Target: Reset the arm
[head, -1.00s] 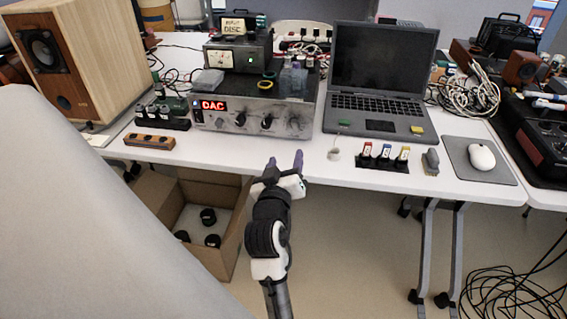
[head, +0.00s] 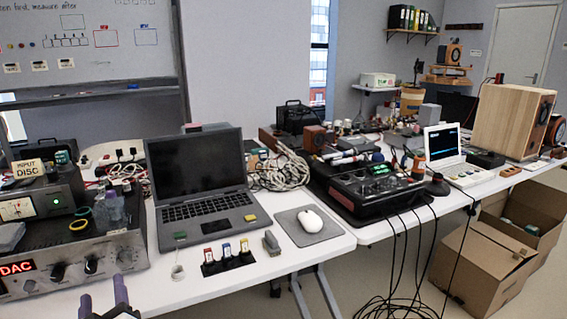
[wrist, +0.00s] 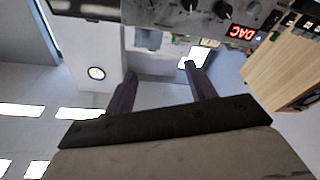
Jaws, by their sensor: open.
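My gripper (head: 104,297) shows at the bottom left of the head view, with its two purple fingers pointing up and apart. It is in front of the table's near edge, just below the DAC amplifier (head: 115,258). In the wrist view my gripper (wrist: 160,88) is open, and nothing is between its fingers. The wrist view is upside down, with the DAC unit (wrist: 205,12) along its top edge. The rest of my arm is below the head view.
Cardboard boxes (head: 478,268) stand at the right.

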